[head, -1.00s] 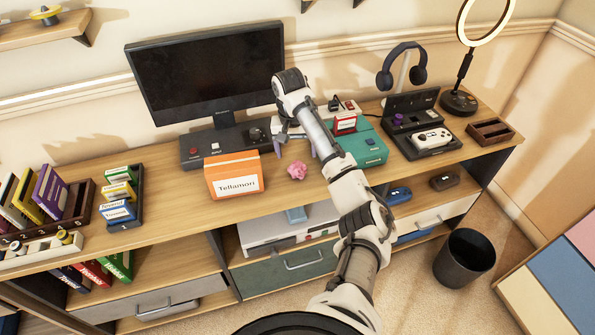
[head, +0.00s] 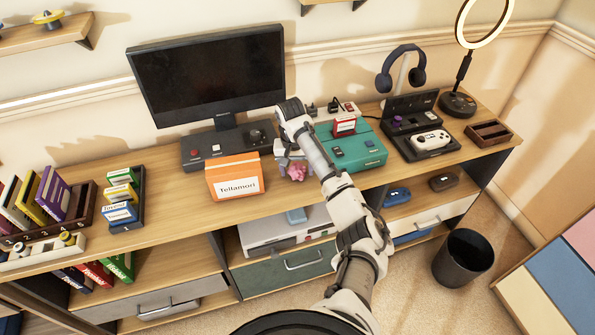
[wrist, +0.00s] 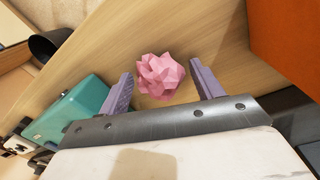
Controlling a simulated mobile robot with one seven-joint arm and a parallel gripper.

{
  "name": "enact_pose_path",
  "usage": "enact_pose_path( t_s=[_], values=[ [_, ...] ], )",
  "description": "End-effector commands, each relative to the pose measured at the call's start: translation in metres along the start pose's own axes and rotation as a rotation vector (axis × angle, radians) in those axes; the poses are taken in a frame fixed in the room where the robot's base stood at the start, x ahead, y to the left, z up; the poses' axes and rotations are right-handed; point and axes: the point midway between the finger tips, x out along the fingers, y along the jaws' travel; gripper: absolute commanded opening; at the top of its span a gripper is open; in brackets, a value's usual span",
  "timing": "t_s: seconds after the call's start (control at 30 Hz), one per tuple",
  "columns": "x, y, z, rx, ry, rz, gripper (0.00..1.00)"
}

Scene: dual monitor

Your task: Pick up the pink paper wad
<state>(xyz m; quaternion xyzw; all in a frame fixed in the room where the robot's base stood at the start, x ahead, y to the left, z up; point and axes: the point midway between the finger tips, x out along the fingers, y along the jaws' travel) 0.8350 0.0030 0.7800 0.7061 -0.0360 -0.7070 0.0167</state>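The pink paper wad (head: 297,172) is a small crumpled ball on the wooden desk top, right of the orange Tellamori box (head: 235,176). My gripper (head: 295,170) is low over the desk at the wad. In the wrist view the wad (wrist: 160,76) lies between the two purple fingers of my gripper (wrist: 162,86), toward their tips. The fingers are spread apart, with a visible gap on each side of the wad. The wad appears to rest on the desk.
The teal console (head: 350,152) stands close to the right of my gripper. The black console (head: 215,148) and the monitor (head: 210,75) stand behind. A black bin (head: 464,258) is on the floor at right.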

Motion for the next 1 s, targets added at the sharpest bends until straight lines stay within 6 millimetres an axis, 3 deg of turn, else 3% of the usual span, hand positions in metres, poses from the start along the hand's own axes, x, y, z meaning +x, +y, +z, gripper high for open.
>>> enact_pose_path(
  t_s=[0.03, 0.27, 0.73, 0.87, 1.0],
  values=[
    [0.000, 0.000, 0.000, 0.000, 0.000, 0.000, 0.59],
    [-0.001, 0.000, 0.000, 0.000, 0.000, 0.000, 0.31],
    [-0.009, 0.000, -0.001, -0.001, 0.003, 0.000, 0.30],
    [-0.026, 0.001, -0.001, -0.001, 0.004, -0.001, 0.30],
    [-0.057, 0.003, -0.001, -0.002, 0.006, -0.001, 0.30]
  ],
)
